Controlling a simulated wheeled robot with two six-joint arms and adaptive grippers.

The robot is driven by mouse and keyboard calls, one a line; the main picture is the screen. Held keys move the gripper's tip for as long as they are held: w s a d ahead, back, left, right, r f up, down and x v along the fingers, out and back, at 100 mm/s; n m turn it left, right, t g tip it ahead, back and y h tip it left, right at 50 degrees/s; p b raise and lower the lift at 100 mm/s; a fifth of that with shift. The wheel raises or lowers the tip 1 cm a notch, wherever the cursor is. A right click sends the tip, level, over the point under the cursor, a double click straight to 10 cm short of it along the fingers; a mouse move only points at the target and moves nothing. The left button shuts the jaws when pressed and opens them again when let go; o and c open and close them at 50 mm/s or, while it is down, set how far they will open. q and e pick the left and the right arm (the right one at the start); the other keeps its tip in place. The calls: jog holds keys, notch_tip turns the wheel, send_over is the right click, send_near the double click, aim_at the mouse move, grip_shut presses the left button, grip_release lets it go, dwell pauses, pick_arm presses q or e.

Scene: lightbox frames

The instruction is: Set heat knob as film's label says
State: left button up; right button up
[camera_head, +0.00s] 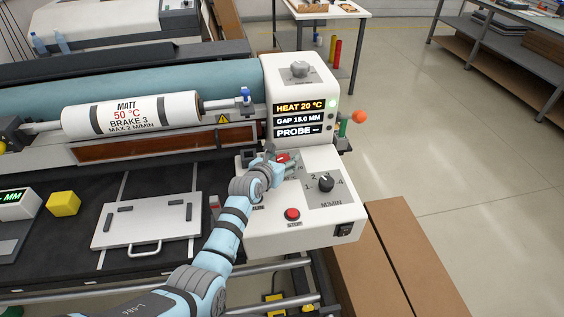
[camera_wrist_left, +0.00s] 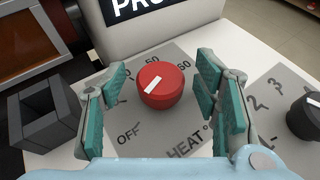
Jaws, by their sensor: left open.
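The film roll (camera_head: 130,114) has a white label reading MATT, 50 °C, BRAKE 3, MAX 2 M/MIN. The display (camera_head: 299,118) reads HEAT 20 °C, GAP 15.0 MM, PROBE --. The red heat knob (camera_wrist_left: 160,85) sits on a grey scale plate marked OFF, HEAT and several numbers. Its white pointer line lies toward the lower left, on the OFF side; the exact mark is unclear. My left gripper (camera_head: 275,158) is open above the control box. In the wrist view its teal fingers stand either side of the knob, with gaps. The arm partly hides the knob in the head view. My right gripper is not visible.
A black speed knob (camera_head: 326,183) sits right of the heat knob, and a red stop button (camera_head: 292,214) in front. Another grey knob (camera_head: 299,68) is on the upright housing. A dark square holder (camera_wrist_left: 45,118) stands left of the scale plate. A white plate (camera_head: 148,222) lies on the bed.

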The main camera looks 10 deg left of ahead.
pick_arm(q)
jog(key=shift+s+r, duration=0.25)
jog(key=shift+s, duration=0.05)
jog(key=shift+c, duration=0.3)
jog(key=c, duration=1.1)
jog(key=shift+f, duration=0.1)
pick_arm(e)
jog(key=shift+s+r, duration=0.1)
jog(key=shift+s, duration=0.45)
